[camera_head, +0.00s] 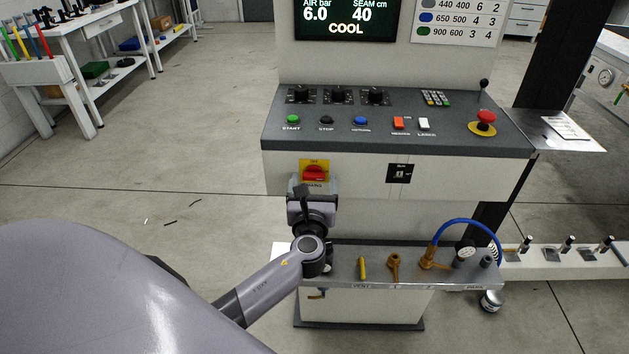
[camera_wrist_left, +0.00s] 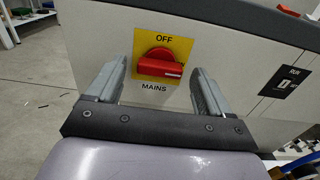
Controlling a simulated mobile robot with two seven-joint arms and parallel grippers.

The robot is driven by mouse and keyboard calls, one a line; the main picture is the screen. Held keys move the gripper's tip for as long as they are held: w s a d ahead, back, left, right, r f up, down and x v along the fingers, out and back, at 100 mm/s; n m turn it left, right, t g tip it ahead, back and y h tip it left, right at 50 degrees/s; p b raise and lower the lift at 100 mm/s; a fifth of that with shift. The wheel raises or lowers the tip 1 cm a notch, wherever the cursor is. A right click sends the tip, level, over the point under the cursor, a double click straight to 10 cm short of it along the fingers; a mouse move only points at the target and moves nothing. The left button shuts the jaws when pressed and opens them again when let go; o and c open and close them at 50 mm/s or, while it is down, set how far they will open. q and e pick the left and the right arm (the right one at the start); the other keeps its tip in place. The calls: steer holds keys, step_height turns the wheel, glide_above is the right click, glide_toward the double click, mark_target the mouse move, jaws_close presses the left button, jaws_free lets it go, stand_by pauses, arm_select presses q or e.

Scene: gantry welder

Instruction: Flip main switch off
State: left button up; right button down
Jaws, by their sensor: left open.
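The main switch (camera_head: 314,173) is a red rotary knob on a yellow plate on the front of the grey console. In the left wrist view the knob (camera_wrist_left: 160,66) has its handle lying roughly level, with a white mark at its right end. The plate reads OFF above it and MAINS below. My left gripper (camera_head: 311,186) is in front of the switch and hides its lower part. In the left wrist view the open fingers (camera_wrist_left: 155,88) stand to either side of the knob, apart from it. My right gripper is not in view.
Above the switch, the console panel (camera_head: 385,140) carries dials, buttons and a red emergency stop (camera_head: 484,120). A RUN key switch (camera_head: 399,173) is to the right. Below is a shelf (camera_head: 340,272) with valves and a blue hose (camera_head: 465,222).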

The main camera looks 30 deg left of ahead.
arm_select(q)
steer(key=shift+w+a, duration=0.35)
steer(key=shift+w, duration=0.2)
steer(key=c, duration=1)
steer(key=shift+c, duration=0.2)
